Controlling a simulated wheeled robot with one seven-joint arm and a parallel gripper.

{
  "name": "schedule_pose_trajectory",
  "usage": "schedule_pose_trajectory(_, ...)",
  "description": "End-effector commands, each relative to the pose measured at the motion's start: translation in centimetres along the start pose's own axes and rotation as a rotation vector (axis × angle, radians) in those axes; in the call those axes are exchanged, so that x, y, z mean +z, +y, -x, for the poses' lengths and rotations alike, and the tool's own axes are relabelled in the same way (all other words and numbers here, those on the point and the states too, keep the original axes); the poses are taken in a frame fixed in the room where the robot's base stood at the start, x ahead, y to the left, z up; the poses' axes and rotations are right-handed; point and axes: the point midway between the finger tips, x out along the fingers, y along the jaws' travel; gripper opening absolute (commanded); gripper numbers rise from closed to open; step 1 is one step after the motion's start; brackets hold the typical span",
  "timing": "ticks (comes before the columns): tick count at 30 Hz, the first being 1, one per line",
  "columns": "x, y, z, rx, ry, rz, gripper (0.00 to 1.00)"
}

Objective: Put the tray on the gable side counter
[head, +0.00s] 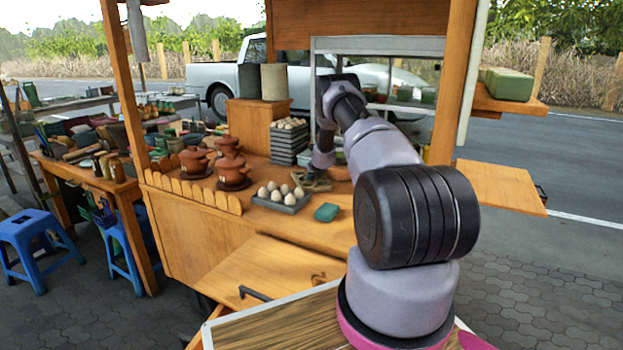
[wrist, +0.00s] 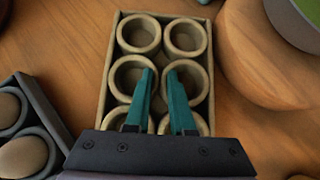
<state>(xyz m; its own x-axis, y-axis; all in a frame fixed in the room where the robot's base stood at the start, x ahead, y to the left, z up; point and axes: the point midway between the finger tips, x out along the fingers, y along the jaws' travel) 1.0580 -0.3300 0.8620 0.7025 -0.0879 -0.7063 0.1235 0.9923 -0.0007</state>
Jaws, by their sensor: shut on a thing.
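The tray (wrist: 122,55) is a small tan box with round cups in two columns, seen from above in the wrist view. In the head view the tray (head: 316,186) is at the cart's wooden worktop, under my gripper (head: 312,174). In the wrist view the teal fingers of my gripper (wrist: 163,85) point down into the two middle cups, shut on the part of the tray between them. The nearest cups are partly hidden by the gripper. I cannot tell whether the tray touches the worktop. A bare wooden side counter (head: 502,186) juts from the cart's right end.
A dark tray of pale balls (head: 282,199) lies close to the tray. A green block (head: 326,212), brown pots (head: 232,167) and stacked grey trays (head: 289,146) share the worktop. A post (head: 457,85) stands between worktop and side counter. A higher shelf (head: 510,104) holds green boxes.

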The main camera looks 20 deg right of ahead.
Motion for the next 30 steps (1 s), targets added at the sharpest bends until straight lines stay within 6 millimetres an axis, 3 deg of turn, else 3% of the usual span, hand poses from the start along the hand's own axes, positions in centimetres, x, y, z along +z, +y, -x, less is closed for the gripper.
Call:
schedule_pose_trajectory(5,-0.2,0.0,-0.2,0.0,0.001,0.0,0.0)
schedule_pose_trajectory(6,-0.2,0.0,-0.2,0.0,0.0,0.001,0.29)
schedule_pose_trajectory(8,-0.2,0.0,-0.2,0.0,0.0,0.0,0.52)
schedule_pose_trajectory(20,0.0,0.1,0.2,0.001,0.001,0.0,0.52)
schedule_pose_trajectory(23,0.1,0.2,1.4,0.003,0.002,0.003,0.52)
schedule_pose_trajectory(30,0.1,0.1,6.4,0.0,0.001,0.001,0.52)
